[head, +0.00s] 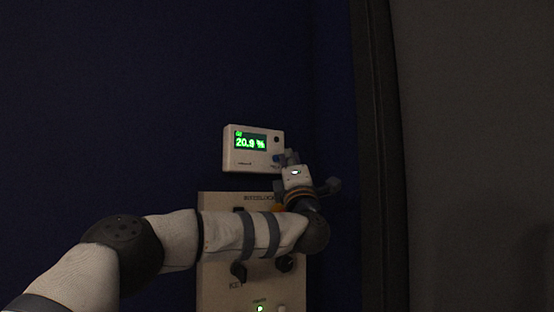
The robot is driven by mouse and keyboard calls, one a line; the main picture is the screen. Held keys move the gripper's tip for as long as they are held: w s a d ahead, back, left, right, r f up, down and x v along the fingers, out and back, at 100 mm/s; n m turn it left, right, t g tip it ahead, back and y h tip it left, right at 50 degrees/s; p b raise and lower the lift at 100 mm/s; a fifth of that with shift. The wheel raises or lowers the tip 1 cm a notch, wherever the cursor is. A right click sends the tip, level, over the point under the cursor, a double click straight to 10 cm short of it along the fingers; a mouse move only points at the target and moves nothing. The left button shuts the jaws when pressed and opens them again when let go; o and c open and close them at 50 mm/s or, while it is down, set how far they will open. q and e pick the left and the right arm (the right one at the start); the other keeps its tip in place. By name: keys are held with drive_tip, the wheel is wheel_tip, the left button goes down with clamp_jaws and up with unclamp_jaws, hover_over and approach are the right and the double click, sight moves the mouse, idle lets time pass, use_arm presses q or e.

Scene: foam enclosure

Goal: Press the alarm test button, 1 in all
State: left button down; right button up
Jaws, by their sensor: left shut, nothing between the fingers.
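A pale wall-mounted monitor box (235,161) with a lit green display reading about 20.9 % hangs on the dark blue wall. A small blue button (277,158) shows at its lower right. My left gripper (289,156) is shut and empty, its fingertips at the right edge of the box, right beside the blue button. I cannot tell whether the tips touch the button or the box. My right gripper is out of view.
Below the box is a beige interlock panel (211,282) with dark knobs and a small green light (260,308), partly hidden by my left arm. A dark vertical post (373,150) and a grey surface (470,150) stand to the right.

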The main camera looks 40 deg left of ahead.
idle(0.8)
use_arm(q)
drive_tip(key=shift+w+a, duration=0.2)
drive_tip(key=shift+a, duration=0.2)
drive_tip(key=shift+w+a, duration=0.15)
drive_tip(key=shift+a, duration=0.25)
idle(0.4)
drive_tip(key=shift+d, duration=0.1)
drive_tip(key=shift+s+d, duration=0.35)
drive_tip(key=shift+d, duration=0.3)
